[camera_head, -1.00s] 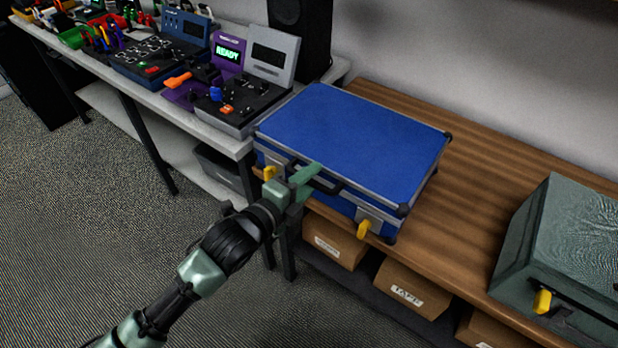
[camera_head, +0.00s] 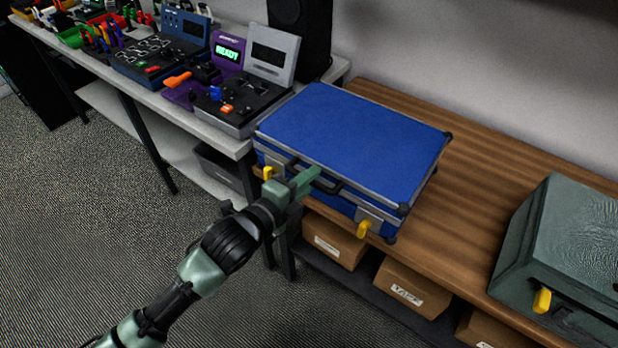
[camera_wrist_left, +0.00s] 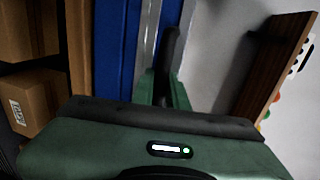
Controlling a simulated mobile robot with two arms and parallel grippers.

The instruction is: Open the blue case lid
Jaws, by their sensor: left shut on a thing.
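The blue case (camera_head: 350,140) lies on the wooden bench with its lid down. Two yellow latches hang at its front, the left latch (camera_head: 268,173) and the right latch (camera_head: 364,229). A dark handle (camera_head: 328,186) sits between them on the front. My left gripper (camera_head: 312,177) is at the case front and shut on the handle. In the left wrist view the dark handle (camera_wrist_left: 171,55) runs in between the green fingers, with the blue case (camera_wrist_left: 112,50) beside it. The fingertips are partly hidden. My right gripper is not in view.
A grey-green case (camera_head: 565,240) with a yellow latch stands at the right on the wooden bench (camera_head: 470,200). Cardboard boxes (camera_head: 335,240) sit on the shelf below. A white table (camera_head: 150,92) with devices stands at left. Bench surface between the cases is clear.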

